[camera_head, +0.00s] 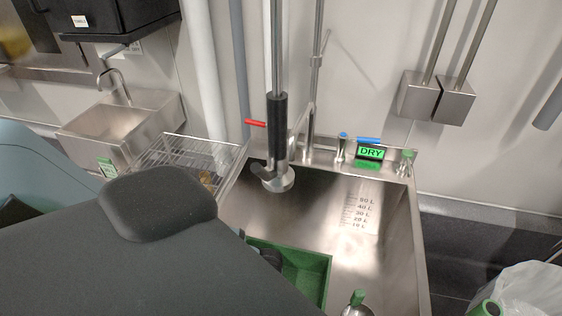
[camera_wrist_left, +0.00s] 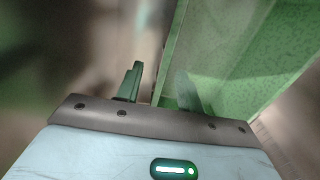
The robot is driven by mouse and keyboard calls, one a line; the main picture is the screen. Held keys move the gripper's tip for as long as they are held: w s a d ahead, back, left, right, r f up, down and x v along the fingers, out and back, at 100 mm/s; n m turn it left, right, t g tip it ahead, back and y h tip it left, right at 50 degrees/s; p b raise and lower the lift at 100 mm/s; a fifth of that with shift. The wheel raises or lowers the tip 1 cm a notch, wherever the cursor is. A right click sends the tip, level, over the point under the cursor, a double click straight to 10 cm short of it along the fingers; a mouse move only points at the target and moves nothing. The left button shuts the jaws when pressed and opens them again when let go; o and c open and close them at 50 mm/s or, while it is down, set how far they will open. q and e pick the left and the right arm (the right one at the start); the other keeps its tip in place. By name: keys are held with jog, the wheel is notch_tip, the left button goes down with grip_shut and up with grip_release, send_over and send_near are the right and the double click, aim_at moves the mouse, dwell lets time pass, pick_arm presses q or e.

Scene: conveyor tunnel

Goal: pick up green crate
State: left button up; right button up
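The green crate (camera_head: 308,272) sits in the steel sink, at the bottom middle of the head view. My dark arm hides its left part. In the left wrist view, the crate (camera_wrist_left: 245,60) fills the upper right, with its wall edge running up between the fingers. My left gripper (camera_wrist_left: 158,88) is open. One finger is on the outer side of the wall and the other overlaps the crate's inside; I cannot tell whether they touch it. In the head view the gripper is mostly hidden behind my arm at the crate's left edge. My right gripper is not in view.
The sink (camera_head: 412,235) has free room right of the crate. A spray tap (camera_head: 278,150) hangs over its back left. A wire rack (camera_head: 180,160) stands left of it. A "DRY" sign (camera_head: 370,152) sits on the back rim. A bagged bin (camera_head: 530,290) is at lower right.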

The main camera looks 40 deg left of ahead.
pick_arm(q)
jog(key=shift+w+f+b, duration=0.2)
jog(key=shift+f, duration=1.15)
jog(key=shift+w+f+b, duration=0.15)
jog(key=shift+w+f, duration=0.05)
jog(key=shift+f, duration=1.1)
grip_shut()
jog(key=shift+d+r, duration=0.1)
